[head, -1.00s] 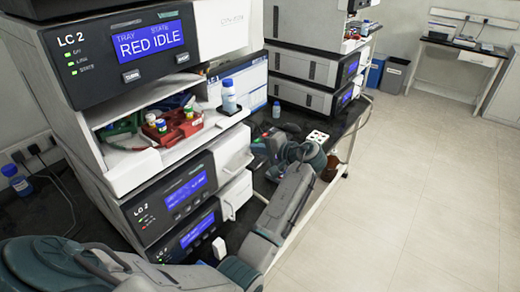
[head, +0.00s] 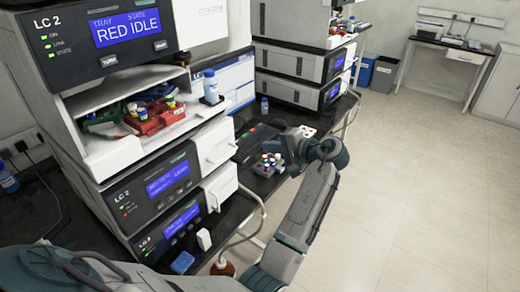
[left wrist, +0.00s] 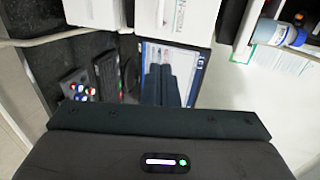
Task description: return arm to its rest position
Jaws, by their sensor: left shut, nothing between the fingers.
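My left arm (head: 300,215) reaches up from the bottom of the head view. My left gripper (head: 290,148) is beside the bench, right of the LC 2 stack, and partly hidden by its own wrist. In the left wrist view its two dark fingers (left wrist: 166,82) are together and hold nothing. My right gripper is not in view.
A rack of small vials (head: 266,168) and a keyboard (head: 250,142) lie near the gripper. The floor (head: 430,180) at right is clear.

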